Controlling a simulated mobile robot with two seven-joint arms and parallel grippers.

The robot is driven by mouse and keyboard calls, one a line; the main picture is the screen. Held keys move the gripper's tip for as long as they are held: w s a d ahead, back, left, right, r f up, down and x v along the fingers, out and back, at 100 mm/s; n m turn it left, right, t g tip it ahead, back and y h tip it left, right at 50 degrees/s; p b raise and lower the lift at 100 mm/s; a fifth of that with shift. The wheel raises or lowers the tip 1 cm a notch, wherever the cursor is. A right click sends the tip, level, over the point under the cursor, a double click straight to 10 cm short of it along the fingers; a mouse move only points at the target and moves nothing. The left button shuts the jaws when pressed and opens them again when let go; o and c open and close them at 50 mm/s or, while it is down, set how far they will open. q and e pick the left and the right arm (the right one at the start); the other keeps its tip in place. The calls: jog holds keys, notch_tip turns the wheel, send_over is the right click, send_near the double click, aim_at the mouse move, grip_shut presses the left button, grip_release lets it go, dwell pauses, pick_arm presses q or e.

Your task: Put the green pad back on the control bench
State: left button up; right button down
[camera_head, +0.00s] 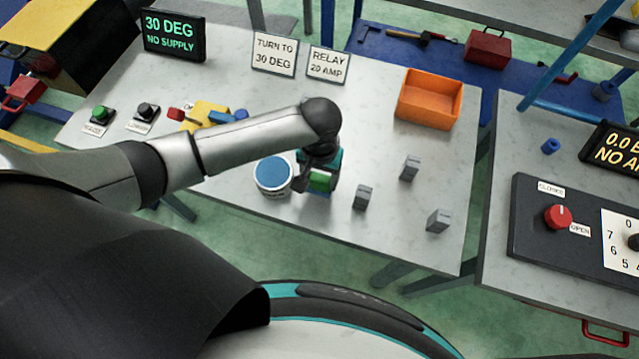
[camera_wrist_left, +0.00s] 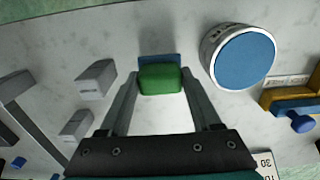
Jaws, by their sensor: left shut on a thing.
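The green pad (camera_head: 322,180) is at the front middle of the grey control bench (camera_head: 290,230), just right of a round white tub with a blue top. My left gripper (camera_head: 317,186) points down over it, its fingers shut on the pad's two sides. In the left wrist view the green pad (camera_wrist_left: 160,79) sits between the fingertips (camera_wrist_left: 161,84). A small blue patch (camera_wrist_left: 158,60) shows just beyond it. I cannot tell whether the pad touches the bench or is held slightly above it. My right gripper is not in view.
The tub (camera_head: 273,175) stands close beside the gripper. Several grey blocks (camera_head: 362,197) stand to the right. An orange bin (camera_head: 428,98) is at the back right, yellow and blue parts (camera_head: 207,116) at the left. Signs line the back; bare bench lies in front of the bin.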

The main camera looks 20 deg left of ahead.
aim_at(319, 187)
pick_arm(q)
jog(key=shift+f+b, duration=0.35)
jog(key=shift+f, duration=1.5)
jog(key=shift+f, duration=0.1)
jog(key=o, duration=1.2)
notch_tip(319, 187, up, 12)
jog(key=shift+r+p, duration=0.15)
jog(key=shift+p, duration=0.85)
